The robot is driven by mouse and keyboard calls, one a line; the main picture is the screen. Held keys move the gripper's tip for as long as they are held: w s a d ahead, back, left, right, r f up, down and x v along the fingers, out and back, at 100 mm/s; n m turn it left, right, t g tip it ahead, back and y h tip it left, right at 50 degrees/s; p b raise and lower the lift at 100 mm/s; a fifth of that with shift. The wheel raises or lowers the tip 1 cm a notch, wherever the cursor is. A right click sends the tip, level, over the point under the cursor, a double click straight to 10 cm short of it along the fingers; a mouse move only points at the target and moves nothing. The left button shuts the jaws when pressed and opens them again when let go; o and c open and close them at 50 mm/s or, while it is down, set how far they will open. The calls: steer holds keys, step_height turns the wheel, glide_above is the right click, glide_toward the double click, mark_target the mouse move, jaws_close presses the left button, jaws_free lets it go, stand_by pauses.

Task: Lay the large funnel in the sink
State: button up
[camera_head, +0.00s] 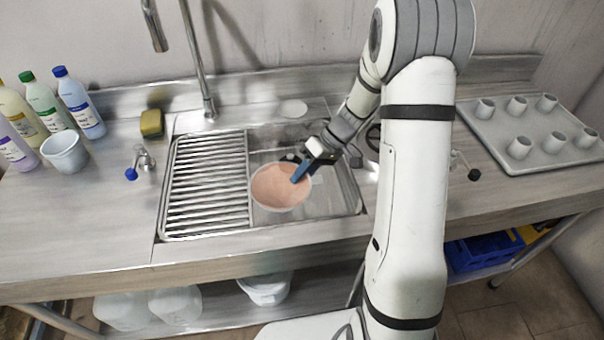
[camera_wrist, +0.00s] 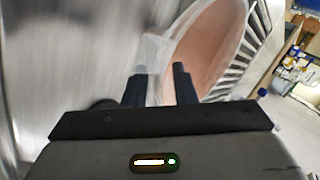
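The large funnel (camera_head: 281,188) shows as a wide round bowl with a pinkish inside and a pale rim. It is in or just over the sink basin (camera_head: 340,195), beside the slatted drainer; I cannot tell whether it touches the basin floor. Its spout is hidden. My gripper (camera_head: 298,174) reaches down at the funnel's upper right rim. In the wrist view the funnel (camera_wrist: 212,45) fills the upper right, with its pale translucent wall between and beyond the fingertips (camera_wrist: 160,80). The fingers stand apart with a visible gap, and contact with the wall is not clear.
A slatted drainer (camera_head: 205,185) covers the sink's left part. The tap (camera_head: 200,70) rises behind it. Bottles (camera_head: 80,105), a white cup (camera_head: 65,152) and a yellow sponge (camera_head: 152,123) stand left. A tray (camera_head: 555,155) with several grey cups lies right.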

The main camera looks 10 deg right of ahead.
steer(key=shift+o, duration=0.3)
steer(key=shift+r, duration=0.1)
steer(key=shift+r+p, duration=0.25)
steer(key=shift+p, duration=0.2)
steer(key=v, duration=1.2)
steer(key=s+a+r+m+t+h, duration=0.1)
steer(key=s+r+m+t+h, duration=0.1)
steer(key=s, duration=0.8)
steer(key=s+a+r+m+t+h, duration=0.1)
steer(key=s+r+m+h, duration=0.3)
steer(key=s, duration=0.7)
steer(key=shift+a+r+t+h, duration=0.3)
steer(key=shift+r+t+h, duration=0.15)
steer(key=shift+t+h, duration=0.4)
